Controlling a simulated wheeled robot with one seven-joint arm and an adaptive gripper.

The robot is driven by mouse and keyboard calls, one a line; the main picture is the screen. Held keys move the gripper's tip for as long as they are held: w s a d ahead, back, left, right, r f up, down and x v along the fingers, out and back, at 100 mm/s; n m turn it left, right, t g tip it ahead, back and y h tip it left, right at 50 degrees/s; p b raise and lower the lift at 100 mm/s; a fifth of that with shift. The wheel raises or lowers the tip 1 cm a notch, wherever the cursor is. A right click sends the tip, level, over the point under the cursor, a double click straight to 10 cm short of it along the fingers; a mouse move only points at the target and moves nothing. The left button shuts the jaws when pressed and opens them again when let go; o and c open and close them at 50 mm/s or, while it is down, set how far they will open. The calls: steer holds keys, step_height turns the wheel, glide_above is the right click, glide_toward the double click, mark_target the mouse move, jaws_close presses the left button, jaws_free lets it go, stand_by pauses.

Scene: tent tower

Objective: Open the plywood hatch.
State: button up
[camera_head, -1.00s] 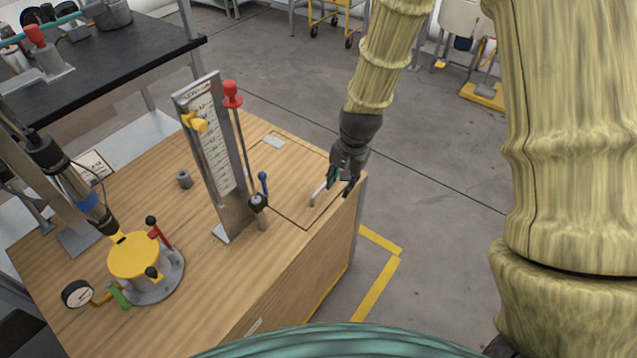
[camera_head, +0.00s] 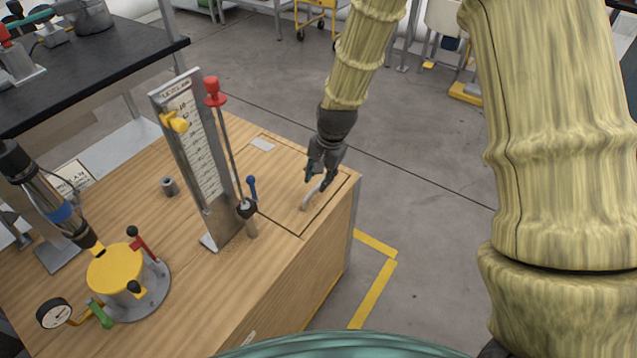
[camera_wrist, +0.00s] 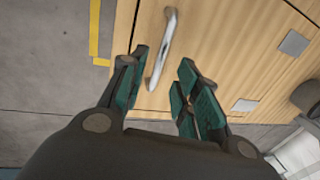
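The plywood hatch (camera_head: 280,180) is a rectangular panel outlined in the top of the wooden cabinet, lying flat and closed. Its silver bar handle (camera_head: 305,203) stands near the cabinet's right edge. My gripper (camera_head: 318,183) is at the handle, pointing down. In the wrist view, my gripper (camera_wrist: 164,60) has its teal-padded fingers apart, with the handle (camera_wrist: 166,45) lying between them. A gap shows on both sides of the handle, wider on the right. The hatch (camera_wrist: 220,50) also shows there, with two grey plates on its far side.
A tall scale plate (camera_head: 200,150) with a red-knobbed lever (camera_head: 214,90) and a blue-tipped lever (camera_head: 251,184) stands left of the hatch. A yellow-topped device (camera_head: 115,268) and a gauge (camera_head: 54,313) are at the front left. Floor right of the cabinet is clear.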

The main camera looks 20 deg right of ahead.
mark_target(317, 187)
steer(key=shift+w+a+f, duration=0.1)
steer(key=shift+f, duration=0.65)
steer(key=shift+w+a+f, duration=0.1)
steer(key=shift+f, duration=0.65)
jaws_close()
